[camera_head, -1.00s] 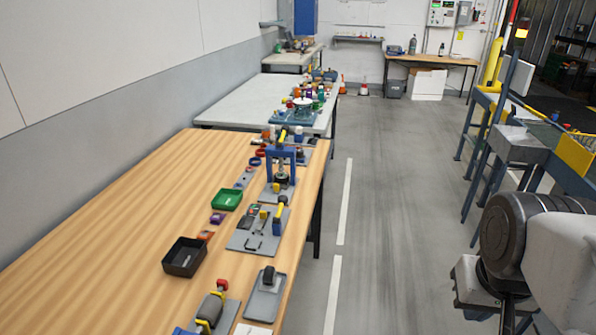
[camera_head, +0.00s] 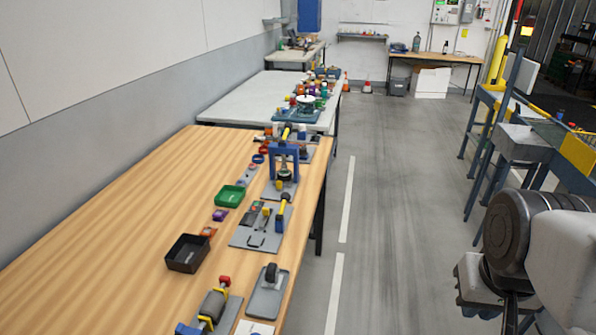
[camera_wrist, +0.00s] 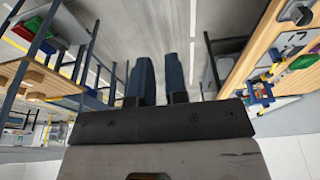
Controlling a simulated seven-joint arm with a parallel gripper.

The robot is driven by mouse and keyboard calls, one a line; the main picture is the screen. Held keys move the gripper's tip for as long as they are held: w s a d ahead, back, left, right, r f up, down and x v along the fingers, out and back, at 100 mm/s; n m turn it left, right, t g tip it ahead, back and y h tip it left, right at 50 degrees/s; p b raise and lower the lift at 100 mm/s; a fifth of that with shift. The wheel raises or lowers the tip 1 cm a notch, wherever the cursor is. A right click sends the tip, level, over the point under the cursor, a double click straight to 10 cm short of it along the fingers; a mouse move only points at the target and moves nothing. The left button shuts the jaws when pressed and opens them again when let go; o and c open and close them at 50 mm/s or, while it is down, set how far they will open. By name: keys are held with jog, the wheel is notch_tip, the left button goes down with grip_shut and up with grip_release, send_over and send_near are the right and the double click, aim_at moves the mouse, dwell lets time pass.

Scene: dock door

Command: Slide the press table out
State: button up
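A blue-framed press (camera_head: 283,155) stands on a grey base plate near the right edge of the wooden bench (camera_head: 110,220). A yellow-and-black handle is at its top and a dark round part sits under its frame. Its sliding table cannot be made out clearly. The blue frame also shows at the right of the wrist view (camera_wrist: 257,95). My gripper (camera_wrist: 159,62) points over the floor, well away from the press, with a narrow gap between its two dark fingers and nothing held. In the head view its fingers are out of sight.
A green tray (camera_head: 229,198) and a black tray (camera_head: 187,253) lie left of the fixtures. A grey plate with tools (camera_head: 257,231) is in front of the press. The aisle (camera_head: 390,200) is clear; blue-legged stands (camera_head: 525,140) line its right side.

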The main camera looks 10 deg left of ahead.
jog(key=o, duration=0.4)
jog(key=shift+w+a+r, duration=0.1)
jog(key=shift+w+r, duration=0.1)
jog(key=shift+w, duration=0.2)
jog(key=w+a+r+n, duration=0.2)
jog(key=w+a, duration=0.1)
jog(key=w, duration=0.6)
jog(key=w+a+r+n, duration=0.3)
jog(key=w, duration=0.6)
jog(key=n+g, duration=0.3)
jog(key=n, duration=1)
send_over(278, 182)
jog(key=f, duration=2.1)
jog(key=shift+w+d, duration=0.15)
jog(key=shift+d, duration=0.15)
jog(key=shift+w+a+f, duration=0.15)
jog(key=shift+a+f, duration=0.25)
jog(key=shift+f, duration=0.15)
jog(key=shift+f, duration=3.75)
